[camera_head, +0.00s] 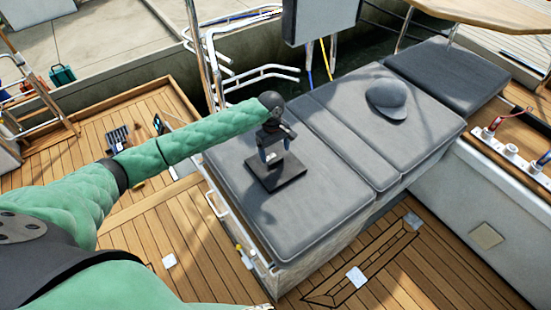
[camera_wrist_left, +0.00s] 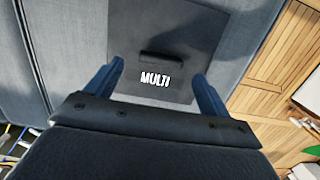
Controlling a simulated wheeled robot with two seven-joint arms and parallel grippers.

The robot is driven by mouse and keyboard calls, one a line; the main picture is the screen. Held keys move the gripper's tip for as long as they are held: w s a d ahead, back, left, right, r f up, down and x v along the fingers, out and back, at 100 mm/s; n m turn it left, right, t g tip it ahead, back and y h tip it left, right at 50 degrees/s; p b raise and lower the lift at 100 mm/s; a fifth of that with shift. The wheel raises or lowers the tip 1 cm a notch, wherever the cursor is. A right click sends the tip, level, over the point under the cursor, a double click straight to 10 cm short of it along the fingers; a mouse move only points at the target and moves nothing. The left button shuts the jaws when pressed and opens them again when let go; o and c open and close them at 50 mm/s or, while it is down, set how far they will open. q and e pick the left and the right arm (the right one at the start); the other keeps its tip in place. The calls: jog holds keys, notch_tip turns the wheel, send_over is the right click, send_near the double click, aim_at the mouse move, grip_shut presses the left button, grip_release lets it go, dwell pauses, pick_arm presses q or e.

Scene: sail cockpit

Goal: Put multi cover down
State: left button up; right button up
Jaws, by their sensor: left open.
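The multi cover (camera_head: 285,178) is a dark, flat square plate. It lies on the grey cushion (camera_head: 320,215) in the head view. In the left wrist view the cover (camera_wrist_left: 190,35) shows white "MULTI" lettering and a short dark bar handle (camera_wrist_left: 176,58). My left gripper (camera_head: 272,157) is over the cover, pointing down at it. In the left wrist view the two blue fingers of the left gripper (camera_wrist_left: 162,86) stand apart, with the lettering seen between them and nothing held. I cannot tell whether the fingertips touch the plate. My right gripper is not in view.
A grey cap (camera_head: 387,99) lies on the cushion farther right. Metal rails (camera_head: 245,78) and a dark panel (camera_head: 320,18) stand behind the bench. A wooden deck (camera_head: 205,250) lies in front, and red-handled fittings (camera_head: 492,130) are at the right.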

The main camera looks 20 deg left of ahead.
pick_arm(q)
notch_tip(320, 180, up, 8)
jog(key=b, duration=0.1)
jog(key=shift+w+a, duration=0.25)
jog(key=shift+a, duration=0.1)
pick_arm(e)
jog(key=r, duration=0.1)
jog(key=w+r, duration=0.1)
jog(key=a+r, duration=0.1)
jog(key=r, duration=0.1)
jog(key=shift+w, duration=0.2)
pick_arm(q)
jog(key=shift+f, duration=0.25)
